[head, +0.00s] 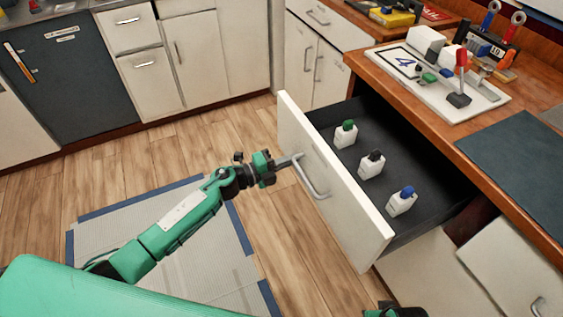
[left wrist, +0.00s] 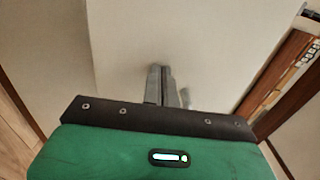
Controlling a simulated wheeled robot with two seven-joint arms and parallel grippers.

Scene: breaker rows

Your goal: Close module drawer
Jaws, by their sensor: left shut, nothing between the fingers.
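The module drawer (head: 345,195) is pulled far out from under the wooden counter. Its white front panel has a metal bar handle (head: 311,178). Inside its dark tray stand three white modules, with a green top (head: 345,134), a black top (head: 371,164) and a blue top (head: 401,202). My left gripper (head: 290,161) is shut and empty at the drawer front, close to the upper end of the handle. In the left wrist view its closed fingers (left wrist: 161,84) point at the white panel; I cannot tell whether they touch it. My right gripper's fingers do not show.
The counter (head: 415,112) above the drawer holds a white board (head: 440,90) with several parts and a dark mat (head: 520,165). White cabinets (head: 215,50) and a dark appliance (head: 70,80) line the back.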

